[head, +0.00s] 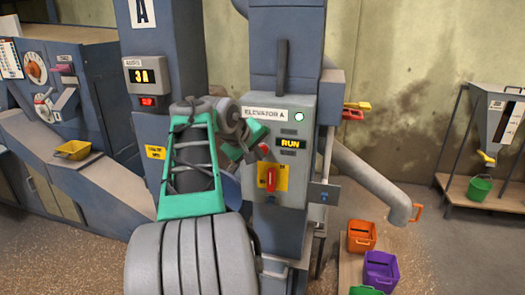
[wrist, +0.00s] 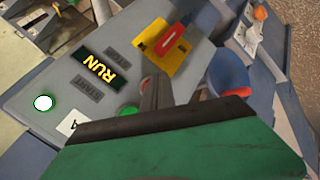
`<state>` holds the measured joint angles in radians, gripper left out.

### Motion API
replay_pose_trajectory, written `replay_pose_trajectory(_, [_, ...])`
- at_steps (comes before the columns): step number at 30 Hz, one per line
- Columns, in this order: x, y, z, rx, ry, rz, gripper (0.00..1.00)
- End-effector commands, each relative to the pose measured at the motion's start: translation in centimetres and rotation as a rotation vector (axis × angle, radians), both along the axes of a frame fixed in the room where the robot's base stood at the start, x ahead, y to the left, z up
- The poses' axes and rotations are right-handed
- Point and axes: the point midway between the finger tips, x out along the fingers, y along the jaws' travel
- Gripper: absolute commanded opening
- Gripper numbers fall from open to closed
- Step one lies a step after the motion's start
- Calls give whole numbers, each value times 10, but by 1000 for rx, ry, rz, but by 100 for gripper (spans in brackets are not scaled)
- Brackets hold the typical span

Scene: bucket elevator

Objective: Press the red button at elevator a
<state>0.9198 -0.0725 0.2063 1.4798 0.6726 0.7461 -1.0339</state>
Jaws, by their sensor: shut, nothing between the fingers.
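The elevator A control box (head: 297,112) is grey, with its name label, a lit white lamp and a display reading RUN (head: 292,143). In the head view the red button (head: 264,148) shows as a small red spot left of the lower label, close to my gripper (head: 252,155). In the wrist view a sliver of the red button (wrist: 145,83) shows beside the STOP label, mostly hidden by my fingers. My gripper (wrist: 158,85) is shut and empty, its dark fingertips at the red button. I cannot tell whether they touch it.
A green button (wrist: 129,109) sits beside the START label, close to my fingers. A red rotary switch (head: 270,179) on a yellow plate is below the buttons. Orange (head: 361,236) and purple (head: 380,266) buckets stand at lower right.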

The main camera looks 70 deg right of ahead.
Motion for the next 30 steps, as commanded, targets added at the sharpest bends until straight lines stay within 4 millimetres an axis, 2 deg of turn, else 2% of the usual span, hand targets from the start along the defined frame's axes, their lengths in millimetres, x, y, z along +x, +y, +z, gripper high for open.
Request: replay_pose_trajectory(30, [2,-11,1,0,0,0,0])
